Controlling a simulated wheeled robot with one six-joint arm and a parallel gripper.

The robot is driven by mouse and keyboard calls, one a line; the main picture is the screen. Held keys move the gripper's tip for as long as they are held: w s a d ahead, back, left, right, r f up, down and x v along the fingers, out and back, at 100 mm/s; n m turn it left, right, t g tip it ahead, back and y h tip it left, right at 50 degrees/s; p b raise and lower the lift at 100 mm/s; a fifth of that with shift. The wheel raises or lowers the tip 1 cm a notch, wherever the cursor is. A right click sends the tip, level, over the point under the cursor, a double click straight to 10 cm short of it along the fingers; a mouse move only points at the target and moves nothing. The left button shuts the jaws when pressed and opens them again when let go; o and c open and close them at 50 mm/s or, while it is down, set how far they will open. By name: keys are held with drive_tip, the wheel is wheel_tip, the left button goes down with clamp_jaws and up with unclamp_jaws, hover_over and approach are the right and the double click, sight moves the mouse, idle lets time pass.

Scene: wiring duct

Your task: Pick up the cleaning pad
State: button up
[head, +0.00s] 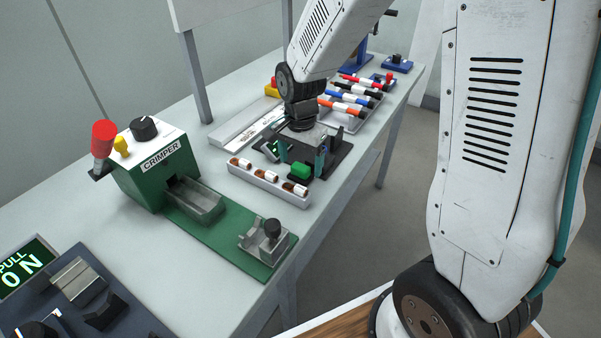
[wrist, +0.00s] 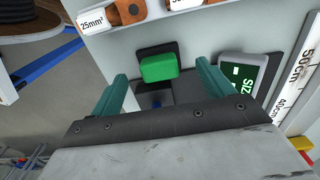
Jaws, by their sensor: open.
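A green block, which looks like the cleaning pad (head: 301,171), sits on a dark base on the bench in the head view. It also shows in the wrist view (wrist: 158,68), lying on a black holder at the upper middle. My gripper (head: 301,159) is over the bench at the pad, pointing down. In the wrist view its two teal fingers are apart, and the pad shows in the gap between their tips. The fingers do not appear to touch the pad. Nothing is held. The height left between fingertips and pad is hard to tell.
A tray of labelled rolls (head: 268,182) lies close in front of the pad. A small display (wrist: 245,78) stands beside it, with a ruler strip (wrist: 302,65) further right. A green crimper (head: 150,165) stands left. A tray of coloured markers (head: 350,105) lies behind.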

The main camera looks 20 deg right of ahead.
drive_tip(key=shift+f, duration=1.4)
drive_tip(key=c, duration=1.1)
drive_tip(key=shift+o, duration=0.2)
